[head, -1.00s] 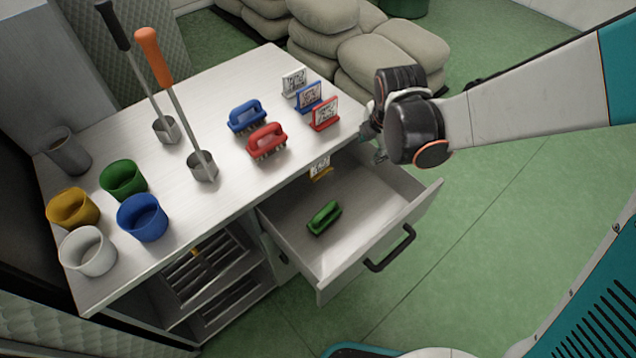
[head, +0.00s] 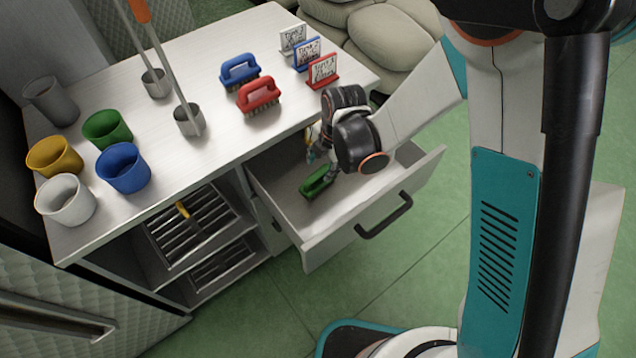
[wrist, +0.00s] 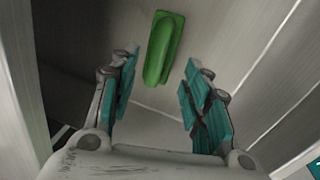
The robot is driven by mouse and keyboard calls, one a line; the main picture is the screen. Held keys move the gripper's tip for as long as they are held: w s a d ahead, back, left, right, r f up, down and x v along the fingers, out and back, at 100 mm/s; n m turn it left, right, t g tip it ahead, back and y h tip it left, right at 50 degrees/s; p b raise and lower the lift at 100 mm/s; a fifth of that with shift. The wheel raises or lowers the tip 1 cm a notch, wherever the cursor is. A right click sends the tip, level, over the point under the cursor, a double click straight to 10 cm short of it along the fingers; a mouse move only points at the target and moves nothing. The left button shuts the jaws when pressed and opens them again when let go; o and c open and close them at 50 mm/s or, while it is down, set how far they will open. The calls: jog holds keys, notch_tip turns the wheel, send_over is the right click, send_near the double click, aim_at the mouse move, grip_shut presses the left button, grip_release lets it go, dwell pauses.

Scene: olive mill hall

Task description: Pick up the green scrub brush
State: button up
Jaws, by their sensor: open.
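The green scrub brush (head: 317,183) lies in the open drawer (head: 345,210) of the white cabinet. In the wrist view the brush (wrist: 164,48) lies on the drawer floor, its long side pointing roughly away from me, ahead of and between the finger lines. My gripper (wrist: 158,85) is open and empty, with teal pads apart on either side. In the head view my gripper (head: 322,160) is over the drawer, just behind the brush. The wrist hides part of the drawer; the exact height above the brush is hard to tell.
The drawer front with its black handle (head: 384,217) and the worktop edge bound the space. On the worktop (head: 215,80) stand a blue brush (head: 239,72), a red brush (head: 258,95), small signs, several cups and two long-handled scoops. Open shelves (head: 195,240) lie below.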

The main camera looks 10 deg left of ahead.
aim_at(318, 172)
jog(key=shift+w+a+f+b, duration=0.1)
jog(key=shift+a+f+b, duration=0.25)
jog(key=shift+f, duration=0.5)
jog(key=shift+w+a+f+b, duration=0.15)
jog(key=shift+f+b, duration=0.25)
jog(key=shift+f, duration=0.45)
jog(key=shift+a+f+b, duration=0.25)
jog(key=shift+f+b, duration=0.15)
jog(key=shift+f, duration=0.45)
grip_shut()
